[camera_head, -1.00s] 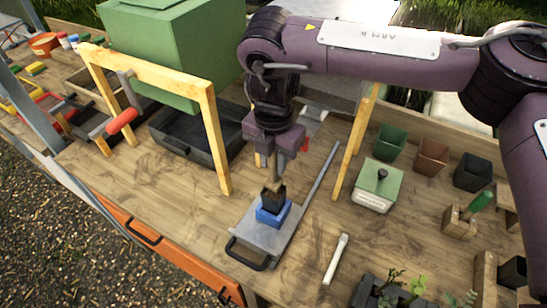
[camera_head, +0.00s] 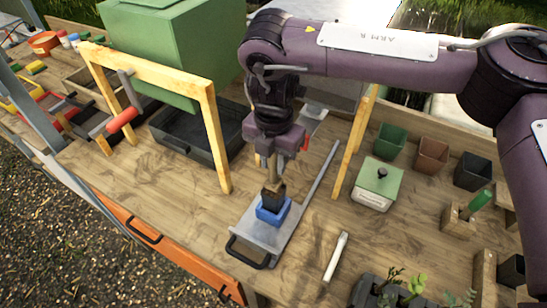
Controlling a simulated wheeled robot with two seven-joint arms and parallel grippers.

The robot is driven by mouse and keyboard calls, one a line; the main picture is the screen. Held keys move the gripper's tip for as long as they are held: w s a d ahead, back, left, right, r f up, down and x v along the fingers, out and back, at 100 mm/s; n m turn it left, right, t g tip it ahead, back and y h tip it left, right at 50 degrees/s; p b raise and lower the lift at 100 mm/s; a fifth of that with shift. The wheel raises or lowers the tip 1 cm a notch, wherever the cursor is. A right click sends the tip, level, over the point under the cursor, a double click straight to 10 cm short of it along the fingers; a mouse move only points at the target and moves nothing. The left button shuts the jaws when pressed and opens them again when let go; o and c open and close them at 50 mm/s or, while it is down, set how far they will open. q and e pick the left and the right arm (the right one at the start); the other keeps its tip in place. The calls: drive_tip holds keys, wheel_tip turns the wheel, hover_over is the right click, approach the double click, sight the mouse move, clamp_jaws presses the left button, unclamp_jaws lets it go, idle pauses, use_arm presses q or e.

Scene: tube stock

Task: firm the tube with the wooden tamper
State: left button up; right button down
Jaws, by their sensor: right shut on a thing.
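My right gripper (camera_head: 273,160) points straight down over the metal tray and is shut on the wooden tamper (camera_head: 274,187), a brown upright stick. Below the tamper is a dark square tube (camera_head: 272,203), seated upright in a small blue holder (camera_head: 264,215). The tamper's lower end meets the dark tube's top in this view; I cannot tell how deep it reaches. The holder stands on a grey metal tray (camera_head: 258,235) with a black handle at its front. My left gripper is not in view.
A wooden frame (camera_head: 210,130) stands left of the tray, with a green hopper (camera_head: 170,50) behind it. A green-lidded box (camera_head: 378,185), several pots and a white stick (camera_head: 336,256) lie to the right.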

sight(274, 182)
drive_tip(key=shift+f, duration=0.5)
drive_tip(key=shift+f+b, duration=0.25)
drive_tip(key=shift+b, duration=0.15)
drive_tip(key=shift+f+b, duration=0.4)
drive_tip(key=shift+f, duration=0.25)
drive_tip(key=shift+f, duration=0.6)
idle(1.4)
drive_tip(key=shift+s+f, duration=0.1)
drive_tip(key=shift+f, duration=0.05)
idle(0.8)
drive_tip(key=shift+r+p, duration=1)
drive_tip(key=shift+p, duration=0.05)
drive_tip(key=shift+r+p, duration=4.3)
drive_tip(key=shift+r, duration=0.3)
